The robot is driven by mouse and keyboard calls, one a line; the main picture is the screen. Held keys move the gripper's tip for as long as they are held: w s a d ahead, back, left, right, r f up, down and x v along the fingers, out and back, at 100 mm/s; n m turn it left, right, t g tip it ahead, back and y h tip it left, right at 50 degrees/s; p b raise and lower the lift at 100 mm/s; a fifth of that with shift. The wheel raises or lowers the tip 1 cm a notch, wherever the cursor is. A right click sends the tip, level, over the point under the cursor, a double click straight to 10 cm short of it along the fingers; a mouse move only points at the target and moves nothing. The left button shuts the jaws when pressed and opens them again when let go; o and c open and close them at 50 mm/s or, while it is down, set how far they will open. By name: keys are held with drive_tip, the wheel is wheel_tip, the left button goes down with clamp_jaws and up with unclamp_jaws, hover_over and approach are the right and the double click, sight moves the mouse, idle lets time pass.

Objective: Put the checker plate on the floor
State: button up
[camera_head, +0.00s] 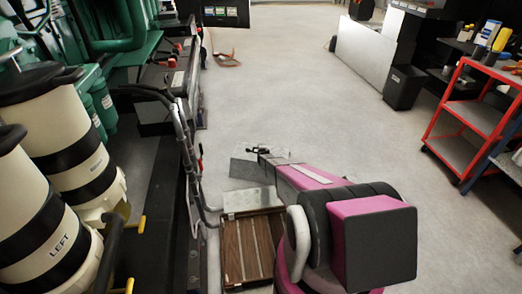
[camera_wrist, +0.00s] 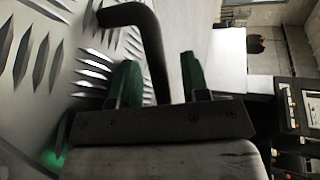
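The checker plate (camera_wrist: 55,55) fills the left of the wrist view, with raised diamond tread. Its bent black handle (camera_wrist: 150,40) comes down between the two green-padded fingers of my gripper (camera_wrist: 160,78). A light gap shows between the handle and the right finger, so my gripper looks open around it. In the head view a flat grey slab (camera_head: 245,171), which looks like the plate, is beside my gripper (camera_head: 265,150), low over or on the floor. Its underside is hidden, so I cannot tell whether it rests flat.
A wooden slatted pallet (camera_head: 235,250) lies just nearer than the slab. The genset's black frame and pipes (camera_head: 185,130) run along the left. A red cart (camera_head: 470,117) and a dark bin (camera_head: 404,88) stand right. The floor (camera_head: 290,90) between is clear.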

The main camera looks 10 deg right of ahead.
drive_tip(key=shift+s+r, duration=0.15)
drive_tip(key=s+a+r+n+g, duration=0.1)
drive_tip(key=s+r+n+g, duration=0.3)
drive_tip(key=s+r, duration=0.9)
drive_tip(key=s+a+r+n+g, duration=0.1)
drive_tip(key=s+r+n+g, duration=0.4)
drive_tip(key=s, duration=1.8)
drive_tip(key=s+a+r+n+g+y, duration=0.1)
drive_tip(key=s+r+n+g, duration=0.4)
drive_tip(key=s+r+n, duration=0.6)
drive_tip(key=s+a+r, duration=0.1)
drive_tip(key=s+r, duration=0.6)
drive_tip(key=r, duration=0.4)
drive_tip(key=shift+s+r, duration=0.25)
drive_tip(key=shift+s, duration=0.05)
